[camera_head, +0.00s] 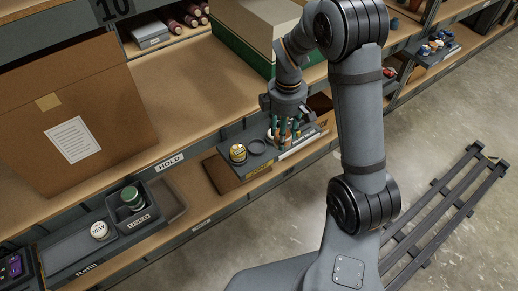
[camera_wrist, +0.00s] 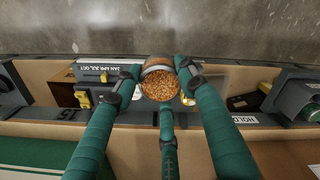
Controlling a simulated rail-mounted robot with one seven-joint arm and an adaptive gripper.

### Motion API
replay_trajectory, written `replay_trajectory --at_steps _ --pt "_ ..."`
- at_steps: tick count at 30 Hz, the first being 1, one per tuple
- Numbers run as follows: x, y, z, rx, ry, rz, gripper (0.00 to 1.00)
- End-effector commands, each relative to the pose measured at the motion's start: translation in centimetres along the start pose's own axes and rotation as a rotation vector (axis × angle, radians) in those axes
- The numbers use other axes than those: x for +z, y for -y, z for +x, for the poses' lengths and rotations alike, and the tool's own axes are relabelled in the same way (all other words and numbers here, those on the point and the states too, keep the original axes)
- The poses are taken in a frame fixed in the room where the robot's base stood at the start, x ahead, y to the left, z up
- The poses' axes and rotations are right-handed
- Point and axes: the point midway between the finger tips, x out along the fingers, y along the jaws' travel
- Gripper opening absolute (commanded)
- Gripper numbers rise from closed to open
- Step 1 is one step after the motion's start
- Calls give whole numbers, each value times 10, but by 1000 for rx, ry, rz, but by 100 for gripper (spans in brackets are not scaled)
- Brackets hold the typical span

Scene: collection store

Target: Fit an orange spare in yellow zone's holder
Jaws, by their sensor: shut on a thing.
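My gripper (camera_head: 284,128) has teal fingers and hangs above the dark shelf unit in the middle of the head view. In the wrist view its fingers (camera_wrist: 161,84) are closed around a round orange-brown spare (camera_wrist: 160,72) with a grainy orange face. In the head view the spare is mostly hidden behind the fingers. I cannot tell whether the spare touches anything below.
A white-labelled strip (camera_head: 300,143) lies right of the yellow label. A large cardboard box (camera_head: 70,110) stands on the upper shelf at left. A green-and-cream box (camera_head: 250,30) stands behind my arm. A tray with a green-topped canister (camera_head: 132,197) is at lower left.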

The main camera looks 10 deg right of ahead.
Motion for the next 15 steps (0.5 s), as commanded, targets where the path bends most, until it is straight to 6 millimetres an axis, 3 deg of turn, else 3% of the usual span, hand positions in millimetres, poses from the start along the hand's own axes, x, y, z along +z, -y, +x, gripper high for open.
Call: replay_trajectory --at_steps 3,8,15 --pt "5 -17 18 -1 0 -139 13" --pt "6 -29 29 1 -1 -240 13" --pt "-34 -49 57 -1 -1 -262 13"
